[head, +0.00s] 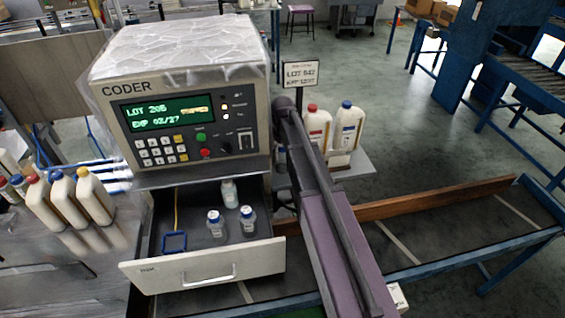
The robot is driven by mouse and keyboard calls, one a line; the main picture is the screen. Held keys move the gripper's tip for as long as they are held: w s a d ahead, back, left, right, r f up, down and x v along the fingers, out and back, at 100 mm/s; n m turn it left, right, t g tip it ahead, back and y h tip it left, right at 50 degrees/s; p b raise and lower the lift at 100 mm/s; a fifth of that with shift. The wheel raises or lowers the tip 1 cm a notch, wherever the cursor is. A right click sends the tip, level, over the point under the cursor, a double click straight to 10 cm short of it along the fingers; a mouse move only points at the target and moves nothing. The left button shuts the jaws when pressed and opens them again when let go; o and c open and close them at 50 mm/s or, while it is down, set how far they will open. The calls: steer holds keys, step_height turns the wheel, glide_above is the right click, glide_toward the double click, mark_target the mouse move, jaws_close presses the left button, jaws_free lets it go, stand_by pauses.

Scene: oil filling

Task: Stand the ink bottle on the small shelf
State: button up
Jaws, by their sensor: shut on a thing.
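The dark end of my arm reaches up beside the right side of the coder. My gripper (282,182) is mostly hidden behind my own arm link. It is shut on a small pale bottle (281,156), of which only a sliver shows, apparently the ink bottle. A small light grey shelf (358,166) sticks out just right of my arm. Two white jugs stand on it, one with a red cap (317,130) and one with a blue cap (346,128). The shelf's left part is hidden by my arm.
The coder (185,100) has an open drawer (205,268) below it, holding several small bottles (215,225) and a blue frame (174,242). A sign (300,74) stands behind the shelf. Jugs (66,200) line the left. A conveyor with a wooden rail (440,198) runs right.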

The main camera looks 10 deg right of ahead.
mark_target(282, 158)
stand_by(0.4)
step_height(282, 158, down, 4)
steer(key=b, duration=0.3)
steer(key=shift+d+r, duration=0.1)
steer(key=shift+r, duration=0.1)
steer(key=shift+w+a+f+b, duration=0.15)
steer(key=shift+a+f+b, duration=0.05)
steer(key=shift+b, duration=0.25)
steer(key=shift+f, duration=0.1)
steer(key=o, duration=1)
step_height(282, 158, up, 12)
steer(key=p, duration=1.2)
